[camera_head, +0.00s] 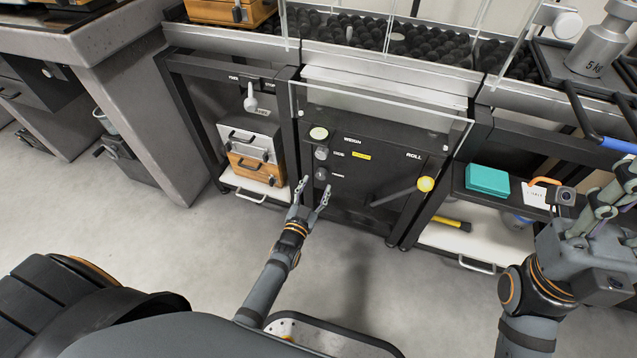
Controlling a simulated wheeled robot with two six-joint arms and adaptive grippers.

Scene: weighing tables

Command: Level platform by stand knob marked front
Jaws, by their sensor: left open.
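A black stand panel (365,165) in the middle carries two small round grey knobs on its left side, an upper knob (321,153) and a lower knob (321,173). Each has a small white label beside it, too small to read surely. My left gripper (316,187) is open and empty, its fingers pointing up at the panel just below the lower knob; I cannot tell whether it touches. A metal platform edge (385,84) lies above the panel, behind a clear sheet. My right gripper (616,182) is at the right edge; its jaw state is unclear.
A pale round button (318,133) sits above the knobs. A shelf with a teal box (487,180) is at right, a drawer unit with cases (252,160) at left. Floor in front is clear.

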